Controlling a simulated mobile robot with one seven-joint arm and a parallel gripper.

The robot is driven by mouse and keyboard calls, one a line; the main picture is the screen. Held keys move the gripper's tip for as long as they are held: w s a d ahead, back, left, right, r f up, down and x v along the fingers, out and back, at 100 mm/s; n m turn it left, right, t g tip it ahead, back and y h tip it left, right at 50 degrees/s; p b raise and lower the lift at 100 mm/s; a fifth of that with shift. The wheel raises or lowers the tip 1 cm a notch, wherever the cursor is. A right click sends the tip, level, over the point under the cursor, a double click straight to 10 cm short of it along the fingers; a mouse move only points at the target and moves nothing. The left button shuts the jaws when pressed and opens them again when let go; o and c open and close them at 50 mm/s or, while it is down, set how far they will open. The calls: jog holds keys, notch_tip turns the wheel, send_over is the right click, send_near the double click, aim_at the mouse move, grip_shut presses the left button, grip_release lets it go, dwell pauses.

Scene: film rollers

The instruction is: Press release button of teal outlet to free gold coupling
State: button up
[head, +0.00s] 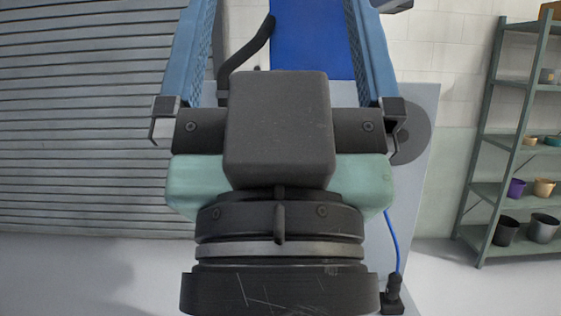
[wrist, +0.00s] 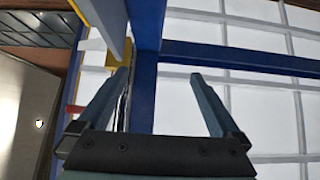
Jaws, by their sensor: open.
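My gripper (wrist: 159,74) is open and empty in the wrist view, its two blue-grey fingers spread apart. The left fingertip is close to a small yellow piece (wrist: 118,64) beside a blue upright post; I cannot tell if they touch, nor whether this piece is the gold coupling. In the head view my gripper's fingers run up out of the top edge, and its wrist covers the middle of the picture. I cannot make out the teal outlet or its release button in either view.
In the wrist view a blue crossbar (wrist: 240,57) runs right from the post, before a white gridded surface. A small red piece (wrist: 73,110) is at left. In the head view a blue panel (head: 310,35) is behind my gripper, and a shelf rack (head: 525,90) with pots stands at right.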

notch_tip(320, 180, up, 4)
jog(key=shift+f+p, duration=0.15)
jog(key=shift+p, duration=0.8)
